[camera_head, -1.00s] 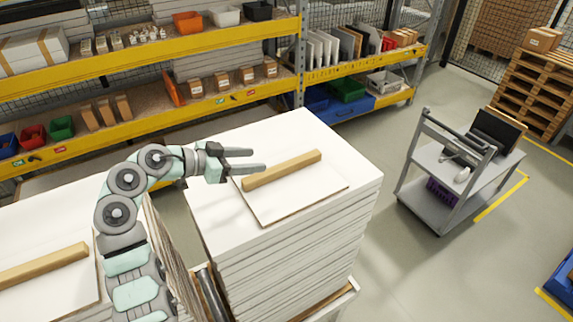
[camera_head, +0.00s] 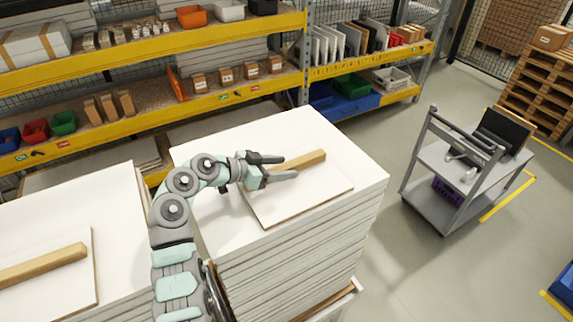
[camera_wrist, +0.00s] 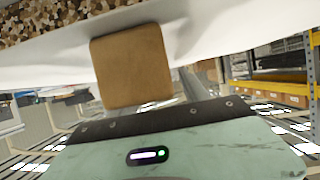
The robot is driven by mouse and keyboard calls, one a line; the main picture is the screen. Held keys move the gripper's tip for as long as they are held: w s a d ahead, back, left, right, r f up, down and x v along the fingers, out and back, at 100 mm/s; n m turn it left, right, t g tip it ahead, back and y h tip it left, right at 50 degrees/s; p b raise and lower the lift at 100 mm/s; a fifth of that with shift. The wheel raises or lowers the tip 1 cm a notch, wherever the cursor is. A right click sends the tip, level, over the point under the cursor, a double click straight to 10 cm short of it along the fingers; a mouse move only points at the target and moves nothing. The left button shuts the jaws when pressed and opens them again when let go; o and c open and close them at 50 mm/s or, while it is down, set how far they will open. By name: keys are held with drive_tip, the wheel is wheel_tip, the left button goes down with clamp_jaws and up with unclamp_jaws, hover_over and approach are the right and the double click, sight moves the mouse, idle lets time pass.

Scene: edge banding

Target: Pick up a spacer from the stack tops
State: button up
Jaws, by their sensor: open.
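A wooden spacer (camera_head: 306,160) lies on a loose white board (camera_head: 310,194) on top of the right stack (camera_head: 300,262). My gripper (camera_head: 289,167) is open at the spacer's left end, one finger on either side of it in the picture. Whether the fingers touch it I cannot tell. In the wrist view, the square wooden end of the spacer (camera_wrist: 132,66) is close in front of my gripper's palm. A second spacer (camera_head: 42,264) lies on the left stack (camera_head: 80,210).
A yellow-edged shelf rack (camera_head: 150,118) with bins and boxes runs behind the stacks. A grey cart (camera_head: 455,185) with a screen stands at right, with wooden pallets (camera_head: 528,92) beyond. Floor between right stack and cart is clear.

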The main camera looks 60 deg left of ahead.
drive_tip(key=shift+x, duration=0.85)
drive_tip(key=shift+a, duration=0.1)
drive_tip(key=shift+c, duration=0.3)
clamp_jaws()
drive_tip(key=shift+r, duration=0.1)
